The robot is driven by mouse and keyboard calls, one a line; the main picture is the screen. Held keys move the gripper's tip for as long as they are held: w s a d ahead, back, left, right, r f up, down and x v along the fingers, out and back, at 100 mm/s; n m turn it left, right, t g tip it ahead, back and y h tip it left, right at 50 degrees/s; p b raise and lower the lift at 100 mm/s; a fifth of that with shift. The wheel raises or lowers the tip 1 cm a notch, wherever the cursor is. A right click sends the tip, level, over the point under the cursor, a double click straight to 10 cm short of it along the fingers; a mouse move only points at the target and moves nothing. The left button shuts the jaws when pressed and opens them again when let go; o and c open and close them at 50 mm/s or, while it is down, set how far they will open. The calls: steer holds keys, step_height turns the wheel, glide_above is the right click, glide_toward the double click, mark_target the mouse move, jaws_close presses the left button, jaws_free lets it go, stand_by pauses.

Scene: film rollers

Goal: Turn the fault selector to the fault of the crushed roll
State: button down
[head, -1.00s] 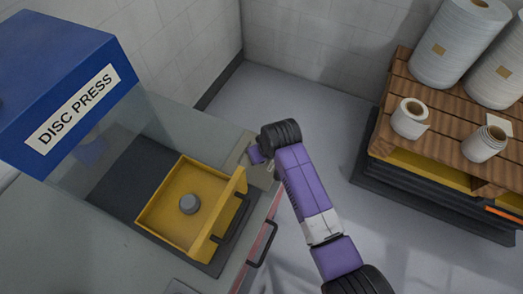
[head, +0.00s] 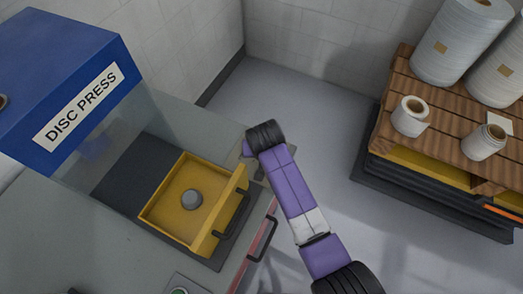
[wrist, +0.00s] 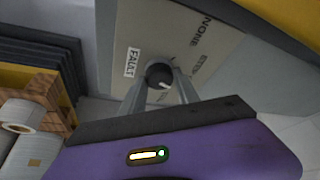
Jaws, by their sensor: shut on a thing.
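The fault selector is a dark round knob (wrist: 160,75) with a white pointer mark, on a grey panel (wrist: 165,35) in the wrist view. A "FAULT" label (wrist: 132,62) is left of it. "NONE" reads sideways at upper right, and another word is partly legible at right. My gripper (wrist: 160,88) has one finger on each side of the knob and is shut on it. In the head view my arm hides the gripper and knob. The right one's end looks uneven; crushing is unclear.
The blue disc press (head: 60,60) stands at left, with a yellow tray (head: 165,215) holding a grey disc or knob. Large rolls (head: 455,40) stand at the pallet's back. Open grey floor (head: 305,95) lies between press bench and pallet.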

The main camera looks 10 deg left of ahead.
steer(key=c, duration=0.9)
jaws_free()
steer(key=v, duration=0.7)
steer(key=shift+r+b, duration=0.3)
steer(key=shift+r, duration=0.05)
steer(key=shift+s, duration=0.15)
